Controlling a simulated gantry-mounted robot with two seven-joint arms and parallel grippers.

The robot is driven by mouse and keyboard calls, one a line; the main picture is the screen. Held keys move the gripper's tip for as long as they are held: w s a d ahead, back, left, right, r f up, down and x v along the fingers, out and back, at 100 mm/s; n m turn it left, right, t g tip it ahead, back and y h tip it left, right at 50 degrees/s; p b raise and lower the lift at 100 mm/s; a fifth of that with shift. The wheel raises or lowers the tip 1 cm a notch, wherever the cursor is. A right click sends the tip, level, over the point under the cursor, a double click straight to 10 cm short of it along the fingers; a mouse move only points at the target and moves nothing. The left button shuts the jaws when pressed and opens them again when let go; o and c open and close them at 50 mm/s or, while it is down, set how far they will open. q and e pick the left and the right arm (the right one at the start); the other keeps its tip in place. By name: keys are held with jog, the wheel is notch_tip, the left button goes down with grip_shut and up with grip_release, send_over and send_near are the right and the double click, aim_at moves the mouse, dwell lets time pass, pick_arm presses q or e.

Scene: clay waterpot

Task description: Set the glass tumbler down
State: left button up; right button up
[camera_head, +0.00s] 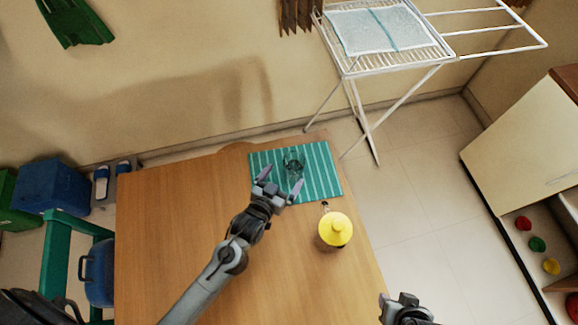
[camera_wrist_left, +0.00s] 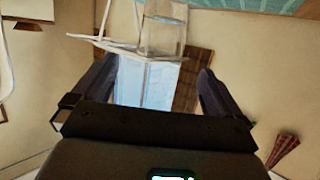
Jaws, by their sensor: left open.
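The clear glass tumbler (camera_head: 293,163) stands on the green striped mat (camera_head: 325,180) at the far side of the table. My left gripper (camera_head: 280,181) is open, its two fingers apart, just on the near side of the tumbler. In the left wrist view the tumbler (camera_wrist_left: 163,32) shows near the top, beyond the open fingers, apart from them, with the striped mat (camera_wrist_left: 240,7) above it in the picture. My right gripper (camera_head: 404,308) is at the bottom edge, away from the tumbler; its fingers are not clear.
A yellow-topped pot (camera_head: 335,230) stands on the wooden table (camera_head: 165,235), right of my left gripper. The left half of the table is clear. A white drying rack (camera_head: 385,60) stands behind the table. A green chair (camera_head: 60,245) is at the left.

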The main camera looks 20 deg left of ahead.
pick_arm(q)
jog(key=s+a+r+g, duration=0.1)
jog(key=s+g, duration=0.4)
jog(key=s, duration=0.5)
jog(key=s+a+r+m+g, duration=0.1)
jog(key=s+a+g, duration=0.3)
jog(key=s, duration=0.5)
jog(key=shift+s+a+r+g+y, duration=0.15)
jog(key=shift+s+r+g+y, duration=0.25)
jog(key=shift+r+g, duration=0.45)
jog(key=shift+f, duration=0.1)
notch_tip(320, 180, up, 29)
jog(key=p, duration=2.9)
jog(key=shift+p, duration=0.4)
